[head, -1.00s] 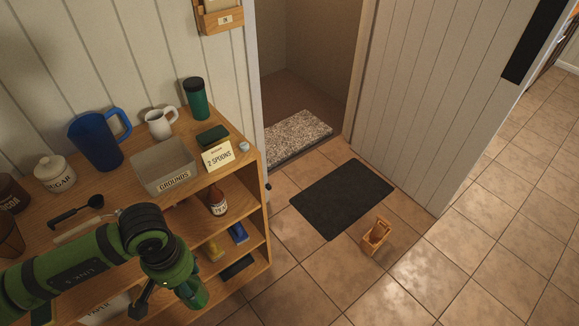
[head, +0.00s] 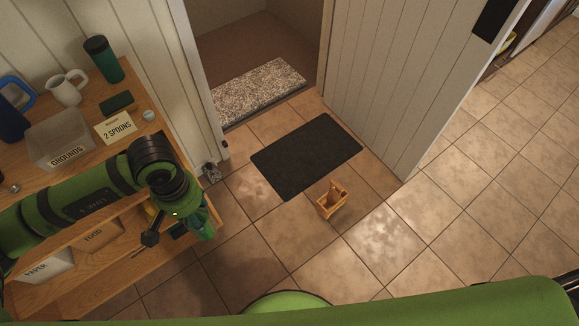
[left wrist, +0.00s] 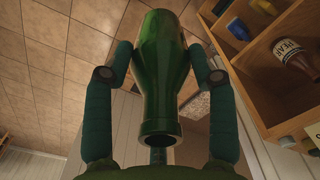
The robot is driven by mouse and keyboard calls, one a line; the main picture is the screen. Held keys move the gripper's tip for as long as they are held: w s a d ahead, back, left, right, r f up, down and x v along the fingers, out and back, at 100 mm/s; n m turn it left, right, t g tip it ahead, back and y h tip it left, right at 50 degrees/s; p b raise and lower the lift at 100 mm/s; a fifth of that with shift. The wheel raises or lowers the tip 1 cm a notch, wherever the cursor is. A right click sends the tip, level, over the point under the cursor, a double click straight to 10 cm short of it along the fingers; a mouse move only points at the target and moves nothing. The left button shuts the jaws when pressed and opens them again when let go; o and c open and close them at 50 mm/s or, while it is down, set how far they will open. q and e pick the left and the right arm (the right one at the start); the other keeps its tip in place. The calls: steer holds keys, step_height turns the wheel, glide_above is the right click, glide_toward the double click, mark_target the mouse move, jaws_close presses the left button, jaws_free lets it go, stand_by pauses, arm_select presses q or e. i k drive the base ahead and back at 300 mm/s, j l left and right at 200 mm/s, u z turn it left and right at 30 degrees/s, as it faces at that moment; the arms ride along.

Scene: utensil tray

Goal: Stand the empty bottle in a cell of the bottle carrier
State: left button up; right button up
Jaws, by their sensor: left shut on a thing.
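The empty bottle is green glass. In the left wrist view the bottle (left wrist: 163,85) lies between the two fingers, its open mouth toward the camera. My left gripper (left wrist: 160,48) is shut on it. In the head view my left gripper (head: 190,222) is beside the shelf front, above the tile floor, and the bottle is hard to tell from the green gripper. The bottle carrier (head: 323,209) is a small wooden box with a raised handle on the floor, to the right of the gripper and well apart from it. Its cells are too small to make out. My right gripper is not in view.
A dark mat (head: 306,156) lies just behind the carrier. A wooden shelf unit (head: 122,225) stands at left, with a grounds bin (head: 60,138), a white mug (head: 66,88) and a green tumbler (head: 103,60) on top. Tile floor around the carrier is clear.

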mark_target(333, 196)
steer(key=i+l, duration=0.1)
steer(key=l, duration=0.35)
steer(key=i+l, duration=0.1)
steer(key=l, duration=0.4)
steer(key=i+l, duration=0.15)
steer(key=l, duration=0.3)
steer(key=i+l, duration=0.1)
steer(key=l, duration=0.35)
steer(key=i+l, duration=0.1)
steer(key=l, duration=0.4)
steer(key=i+l, duration=0.1)
steer(key=l, duration=0.35)
